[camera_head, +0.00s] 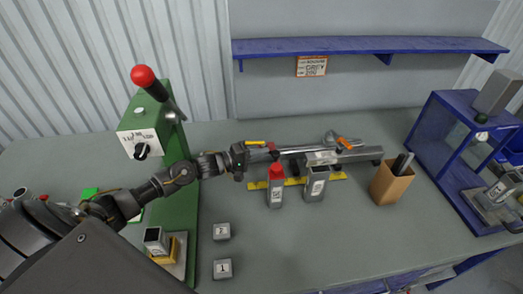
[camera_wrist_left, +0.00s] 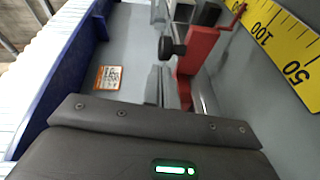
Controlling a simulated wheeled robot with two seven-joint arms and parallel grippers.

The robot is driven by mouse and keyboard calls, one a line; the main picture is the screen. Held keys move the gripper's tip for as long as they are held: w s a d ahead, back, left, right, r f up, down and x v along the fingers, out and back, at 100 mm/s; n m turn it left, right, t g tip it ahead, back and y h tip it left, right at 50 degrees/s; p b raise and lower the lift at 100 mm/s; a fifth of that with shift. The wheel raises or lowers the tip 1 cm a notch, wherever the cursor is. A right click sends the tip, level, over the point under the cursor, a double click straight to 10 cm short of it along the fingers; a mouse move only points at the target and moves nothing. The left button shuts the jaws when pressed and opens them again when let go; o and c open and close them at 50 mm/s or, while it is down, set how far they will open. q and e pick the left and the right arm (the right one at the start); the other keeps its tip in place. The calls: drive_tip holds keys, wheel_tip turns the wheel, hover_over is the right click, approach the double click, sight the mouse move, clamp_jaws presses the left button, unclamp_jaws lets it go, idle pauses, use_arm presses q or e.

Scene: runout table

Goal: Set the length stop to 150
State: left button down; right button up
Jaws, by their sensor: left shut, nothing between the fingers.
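The red length stop (camera_wrist_left: 200,52) with its black knob (camera_wrist_left: 172,47) stands on the rail in the left wrist view. Its thin red pointer reaches the yellow scale (camera_wrist_left: 278,38) beyond the 100 mark; the exact reading cannot be made out. In the head view the yellow scale (camera_head: 338,176) runs along the front of the metal runout rail (camera_head: 310,147), partly hidden by upright blocks. My left gripper (camera_head: 268,150) is shut and empty at the left end of the rail, close to the red stop. Contact cannot be told. My right gripper is not in view.
A red-topped block (camera_head: 276,187) and a grey block (camera_head: 316,184) stand before the rail. A green press (camera_head: 176,200) with a red-knobbed lever is at left. Small blocks (camera_head: 222,231) lie in front. A brown holder (camera_head: 391,181) and blue frame (camera_head: 440,130) stand right. The front middle is clear.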

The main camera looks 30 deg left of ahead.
use_arm(q)
drive_tip(key=shift+d+f, duration=0.1)
drive_tip(key=shift+d, duration=0.1)
drive_tip(key=shift+w+d+p, duration=0.25)
drive_tip(key=shift+d+p, duration=0.25)
drive_tip(key=shift+w+d, duration=0.2)
drive_tip(key=shift+d, duration=0.2)
